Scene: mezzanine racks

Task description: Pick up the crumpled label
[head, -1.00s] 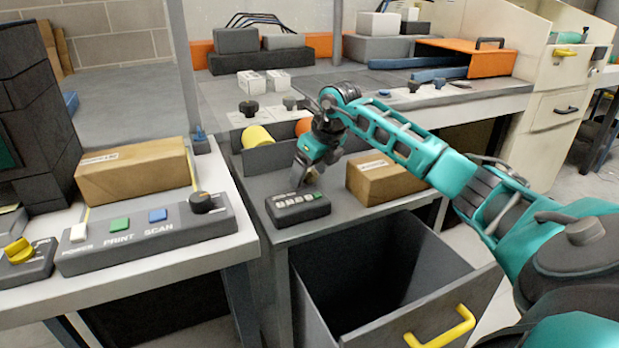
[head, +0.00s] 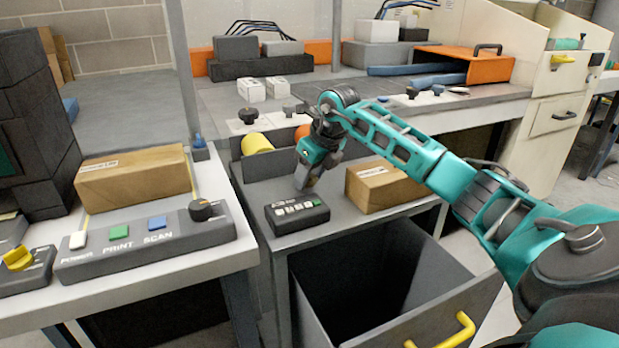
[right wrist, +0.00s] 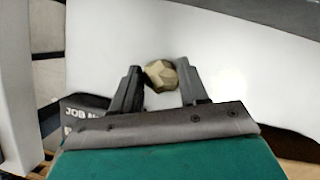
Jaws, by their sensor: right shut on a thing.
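The crumpled label (right wrist: 161,74) is a small tan, faceted ball between the fingertips of my right gripper in the right wrist view. My right gripper (right wrist: 158,80) is shut on it. In the head view my right gripper (head: 304,182) points down over the grey side table, just behind the small black button box (head: 297,214). The label cannot be made out in the head view. My left gripper is not in view.
A cardboard box (head: 382,186) stands right of the gripper. An open drawer (head: 470,292) with a yellow handle is in front. Yellow and orange rolls (head: 257,143) sit in a grey bin behind. The left bench holds a button panel (head: 140,245) and another carton (head: 130,180).

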